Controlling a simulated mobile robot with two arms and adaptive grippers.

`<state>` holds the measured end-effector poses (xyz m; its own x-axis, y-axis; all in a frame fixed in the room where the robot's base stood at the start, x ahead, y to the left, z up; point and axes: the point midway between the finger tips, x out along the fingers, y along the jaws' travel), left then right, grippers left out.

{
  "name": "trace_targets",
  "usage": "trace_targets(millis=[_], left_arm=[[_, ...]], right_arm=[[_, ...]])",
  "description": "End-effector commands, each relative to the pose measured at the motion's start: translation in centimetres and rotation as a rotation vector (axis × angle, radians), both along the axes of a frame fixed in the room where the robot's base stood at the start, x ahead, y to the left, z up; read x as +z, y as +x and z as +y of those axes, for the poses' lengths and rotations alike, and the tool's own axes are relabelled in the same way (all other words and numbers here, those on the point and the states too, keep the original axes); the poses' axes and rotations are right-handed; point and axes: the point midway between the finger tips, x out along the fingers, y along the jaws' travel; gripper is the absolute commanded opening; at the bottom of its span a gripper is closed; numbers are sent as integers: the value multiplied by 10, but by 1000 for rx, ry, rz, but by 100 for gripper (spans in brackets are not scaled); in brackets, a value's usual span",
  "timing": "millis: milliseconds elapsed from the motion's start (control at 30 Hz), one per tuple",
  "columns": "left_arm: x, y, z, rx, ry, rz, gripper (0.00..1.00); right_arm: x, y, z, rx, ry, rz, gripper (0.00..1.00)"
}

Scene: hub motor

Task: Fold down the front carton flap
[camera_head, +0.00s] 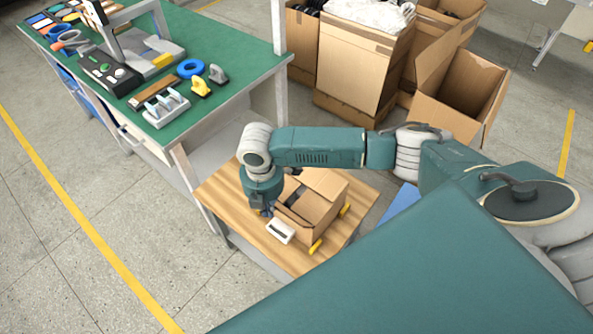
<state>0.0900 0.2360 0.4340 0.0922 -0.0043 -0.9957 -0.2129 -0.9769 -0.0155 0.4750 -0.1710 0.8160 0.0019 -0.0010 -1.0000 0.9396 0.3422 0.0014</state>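A small open carton (318,208) stands on a wooden-topped table (240,214) in the middle of the view. A flap (325,182) at its far side shows as a light brown panel. Another flap (291,216) shows along the side by my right gripper. Something dark is partly visible inside the carton. My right gripper (264,212) points down at the carton's left side, close to that flap. Its fingers are small and dark, so I cannot tell whether they are open or touching the flap. My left gripper is not in view.
A white device (281,231) lies beside the carton. Yellow pieces (316,246) are at the carton's right side. A green workbench (225,48) with tools stands behind on the left. Large cartons (355,65) stand at the back. My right arm spans the view's right side.

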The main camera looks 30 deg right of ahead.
Motion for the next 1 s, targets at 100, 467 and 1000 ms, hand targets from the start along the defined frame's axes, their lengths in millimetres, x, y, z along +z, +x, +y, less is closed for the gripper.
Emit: trace_targets(millis=[100, 467, 1000], left_arm=[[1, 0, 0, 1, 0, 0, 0], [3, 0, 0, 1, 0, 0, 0], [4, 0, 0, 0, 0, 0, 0]], right_arm=[[0, 3, -10, -3, -3, 1, 0], [0, 11, -33, -2, -2, 2, 0], [0, 24, -69, -2, -1, 1, 0]])
